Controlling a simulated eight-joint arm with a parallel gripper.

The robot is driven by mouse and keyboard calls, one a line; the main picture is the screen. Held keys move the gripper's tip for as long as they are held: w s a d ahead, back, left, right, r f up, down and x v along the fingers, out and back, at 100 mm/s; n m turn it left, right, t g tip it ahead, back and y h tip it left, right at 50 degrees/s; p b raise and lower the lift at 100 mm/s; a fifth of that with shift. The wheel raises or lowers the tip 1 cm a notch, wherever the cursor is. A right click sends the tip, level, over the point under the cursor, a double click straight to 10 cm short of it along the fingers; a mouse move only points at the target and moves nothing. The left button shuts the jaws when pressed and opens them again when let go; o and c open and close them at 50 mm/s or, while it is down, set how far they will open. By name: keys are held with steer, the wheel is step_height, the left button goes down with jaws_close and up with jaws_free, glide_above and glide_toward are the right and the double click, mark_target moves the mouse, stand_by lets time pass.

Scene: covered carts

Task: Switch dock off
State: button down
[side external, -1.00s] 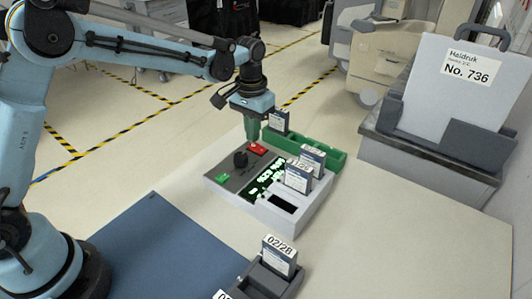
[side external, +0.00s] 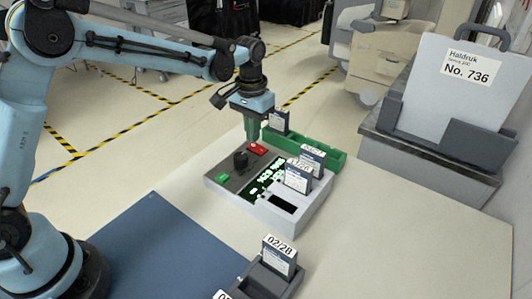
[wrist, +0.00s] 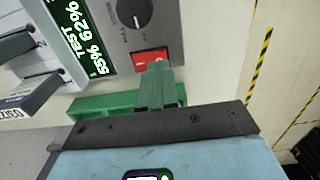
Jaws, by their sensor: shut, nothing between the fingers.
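The grey dock (side external: 290,217) stands on the table, with a red switch (side external: 258,149) at its back corner, a black knob (side external: 241,160) and a green button (side external: 221,178). My gripper (side external: 253,141) points down at the red switch and is shut and empty. In the wrist view its fingertips (wrist: 158,68) are at the red switch (wrist: 139,60) and cover part of it. I cannot tell whether they touch it or which way it is tipped. The dock's display (wrist: 80,30) is lit with green text, including "TEST" and percentages. Battery-like packs (side external: 298,178) stand in the dock.
A green tray (side external: 330,158) with a pack in it lies right behind the dock. A dark holder (side external: 262,280) with labelled packs is at the front. A blue mat (side external: 150,245) lies at the left. A grey case marked No. 736 (side external: 440,100) stands at the right.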

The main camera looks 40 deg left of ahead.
mark_target(252, 146)
steer(key=shift+f, duration=0.9)
stand_by(0.4)
steer(key=shift+r, duration=3.5)
steer(key=s+a+r+t, duration=0.35)
steer(key=s+r, duration=0.25)
steer(key=s, duration=0.4)
steer(key=s+a+f+t, duration=0.1)
steer(key=s+f+t, duration=0.2)
steer(key=s, duration=0.6)
steer(key=shift+a+f+t, duration=0.2)
steer(key=shift+f+t, duration=0.05)
steer(key=shift+t, duration=0.1)
